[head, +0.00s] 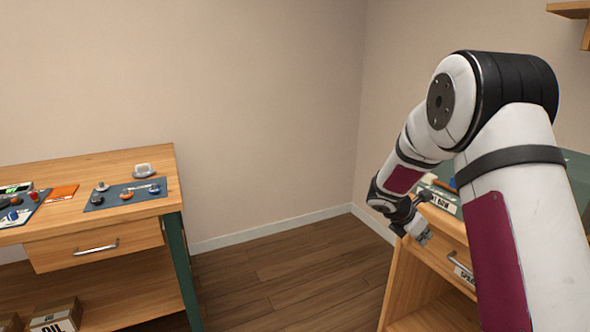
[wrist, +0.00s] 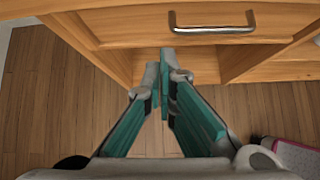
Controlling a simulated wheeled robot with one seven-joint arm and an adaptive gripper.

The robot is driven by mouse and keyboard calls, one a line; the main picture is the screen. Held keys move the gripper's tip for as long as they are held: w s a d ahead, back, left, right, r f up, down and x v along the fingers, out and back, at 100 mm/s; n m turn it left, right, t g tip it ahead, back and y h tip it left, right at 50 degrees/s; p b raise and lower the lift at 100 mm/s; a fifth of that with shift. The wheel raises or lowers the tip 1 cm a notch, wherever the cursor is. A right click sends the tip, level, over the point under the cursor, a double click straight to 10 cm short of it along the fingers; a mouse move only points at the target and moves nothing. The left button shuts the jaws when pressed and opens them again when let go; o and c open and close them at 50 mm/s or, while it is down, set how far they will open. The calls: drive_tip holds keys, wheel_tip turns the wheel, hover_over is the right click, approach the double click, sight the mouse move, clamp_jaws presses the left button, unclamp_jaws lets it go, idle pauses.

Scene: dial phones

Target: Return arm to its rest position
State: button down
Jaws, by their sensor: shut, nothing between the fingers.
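My arm rises at the right of the head view, bends at the elbow and reaches down toward the right-hand bench. My gripper (head: 424,236) hangs at its end in front of that bench, near its left edge. In the wrist view my gripper (wrist: 164,62) points at the bench front, with its teal-lined fingers brought together at the tips. Nothing shows between the fingers. The fingertips are below a drawer with a metal handle (wrist: 212,28). I cannot tell whether they touch the wood.
The right bench (head: 398,290) has labelled drawers and an open shelf. A left workbench (head: 120,160) carries a grey mat (head: 110,199) with small parts, an orange pad (head: 62,192) and a drawer. Bare wood floor (head: 290,280) lies between the benches.

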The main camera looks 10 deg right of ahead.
drive_tip(key=s+a+r+m+g+y, duration=0.1)
drive_tip(key=s+a+r+m, duration=0.2)
drive_tip(key=s+r+m, duration=0.45)
drive_tip(key=s+a+r+m+g+y, duration=0.1)
drive_tip(key=s+a+r+m, duration=0.3)
drive_tip(key=s+r, duration=0.7)
drive_tip(key=s+a+f+m+y, duration=0.1)
drive_tip(key=s+a+m+y, duration=0.15)
drive_tip(key=s+a, duration=0.45)
drive_tip(key=s+a+f+m+y, duration=0.1)
drive_tip(key=s+a+m+y, duration=0.2)
drive_tip(key=s, duration=0.8)
drive_tip(key=s+a+f+m+y, duration=0.1)
drive_tip(key=s+a+m, duration=0.4)
drive_tip(key=s, duration=0.5)
wheel_tip(320, 180, up, 21)
drive_tip(key=t+p, duration=0.3)
drive_tip(key=p, duration=1.6)
drive_tip(key=shift+w+f+n, duration=0.15)
drive_tip(key=shift+w+n, duration=0.25)
drive_tip(key=shift+a, duration=0.1)
